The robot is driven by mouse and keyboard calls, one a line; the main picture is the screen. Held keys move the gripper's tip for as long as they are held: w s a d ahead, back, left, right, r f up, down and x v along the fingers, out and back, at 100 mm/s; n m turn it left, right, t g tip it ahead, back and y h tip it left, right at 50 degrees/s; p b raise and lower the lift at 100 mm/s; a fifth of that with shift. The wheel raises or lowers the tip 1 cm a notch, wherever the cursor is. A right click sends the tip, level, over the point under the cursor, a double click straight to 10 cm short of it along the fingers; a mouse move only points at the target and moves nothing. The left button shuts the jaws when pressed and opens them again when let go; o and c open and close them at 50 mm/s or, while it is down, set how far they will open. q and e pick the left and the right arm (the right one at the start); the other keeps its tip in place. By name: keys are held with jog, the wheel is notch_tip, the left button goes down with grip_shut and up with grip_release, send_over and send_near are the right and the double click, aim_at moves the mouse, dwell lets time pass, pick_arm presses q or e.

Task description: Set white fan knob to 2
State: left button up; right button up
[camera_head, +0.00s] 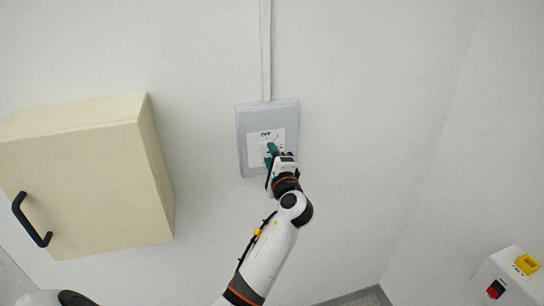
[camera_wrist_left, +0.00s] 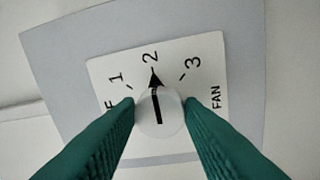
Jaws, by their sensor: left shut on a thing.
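The white fan knob (camera_wrist_left: 172,119) is round, with a black pointer line. It sits on a white label plate (camera_wrist_left: 116,69) marked FAN, with 1, 2 and 3 around the dial and OFF partly hidden. The pointer is lined up with the 2. My left gripper (camera_wrist_left: 160,106) has its green fingers shut on the knob, one on each side. In the head view the left gripper (camera_head: 270,152) is at the grey switch box (camera_head: 254,113) and hides most of the knob. My right gripper is not in view.
A cream cabinet (camera_head: 85,175) with a black handle (camera_head: 32,220) is on the wall to the left. A conduit (camera_head: 265,50) runs up from the switch box. A white box with a red switch (camera_head: 496,289) is at the lower right. The wall right of the switch box is clear.

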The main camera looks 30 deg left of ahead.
pick_arm(q)
jog(key=shift+a+r, duration=0.1)
jog(key=shift+r, duration=0.15)
jog(key=o, duration=0.8)
jog(key=shift+o, duration=1)
jog(key=shift+a+f, duration=0.15)
jog(key=shift+f, duration=0.05)
jog(key=shift+s+d, duration=0.15)
jog(key=shift+d, duration=0.15)
jog(key=b+v, duration=0.4)
jog(key=v, duration=0.7)
jog(key=shift+s+d+f, duration=0.1)
jog(key=shift+f, duration=0.05)
